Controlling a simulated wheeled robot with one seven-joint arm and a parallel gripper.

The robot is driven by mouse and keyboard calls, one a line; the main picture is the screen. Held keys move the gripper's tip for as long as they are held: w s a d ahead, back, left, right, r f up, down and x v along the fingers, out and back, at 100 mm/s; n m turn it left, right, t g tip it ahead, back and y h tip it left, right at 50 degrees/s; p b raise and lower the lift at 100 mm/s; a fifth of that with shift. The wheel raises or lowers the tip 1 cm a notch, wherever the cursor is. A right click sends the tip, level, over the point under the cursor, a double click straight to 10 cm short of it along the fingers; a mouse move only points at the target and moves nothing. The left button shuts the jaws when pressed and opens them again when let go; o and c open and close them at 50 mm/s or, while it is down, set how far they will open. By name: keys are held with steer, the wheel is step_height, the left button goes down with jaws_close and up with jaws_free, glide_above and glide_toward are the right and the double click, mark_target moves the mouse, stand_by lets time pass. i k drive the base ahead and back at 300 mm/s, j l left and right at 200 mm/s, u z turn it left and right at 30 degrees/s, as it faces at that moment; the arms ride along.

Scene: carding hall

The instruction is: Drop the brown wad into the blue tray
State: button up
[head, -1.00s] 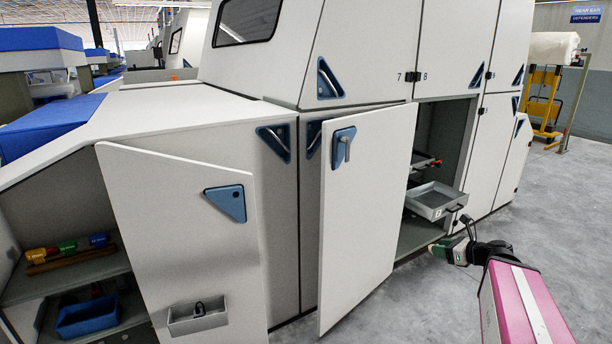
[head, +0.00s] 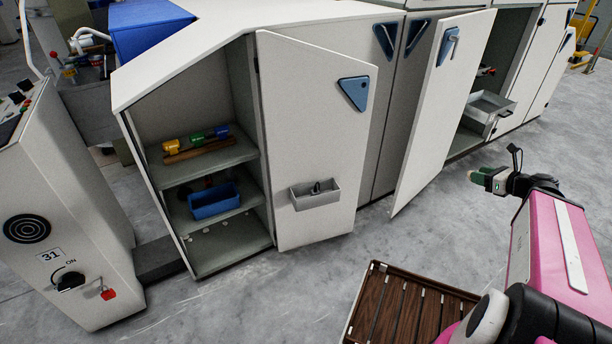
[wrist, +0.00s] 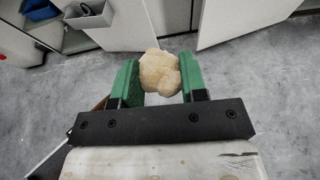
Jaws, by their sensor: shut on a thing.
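The brown wad (wrist: 160,73) is a light tan lump held between the green fingers of my gripper (wrist: 158,80) in the wrist view. In the head view my gripper (head: 474,177) is at the right, out over the floor, and the wad cannot be made out there. The blue tray (head: 215,202) stands on the middle shelf of the open cabinet at the left, well away from my gripper. Part of its blue also shows at the top left of the wrist view (wrist: 38,9).
The cabinet's open door (head: 312,150) bears a small grey bin (head: 317,194). A second door (head: 440,110) stands open nearer my gripper. Yellow, green and blue spools (head: 196,140) lie on the upper shelf. A grey drawer (head: 490,108) sticks out at right.

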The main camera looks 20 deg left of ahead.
mark_target(219, 209)
steer(key=k+j+z, duration=0.15)
steer(key=k+j, duration=0.4)
steer(key=j, duration=0.2)
steer(key=k+j+z, duration=0.15)
steer(key=k+j, duration=0.6)
steer(key=j, duration=0.2)
steer(key=k+j, duration=0.2)
steer(key=j, duration=0.15)
steer(key=k+j, duration=0.15)
steer(key=j, duration=0.25)
steer(key=k+j, duration=0.2)
steer(key=j, duration=0.15)
steer(key=i+z, duration=0.05)
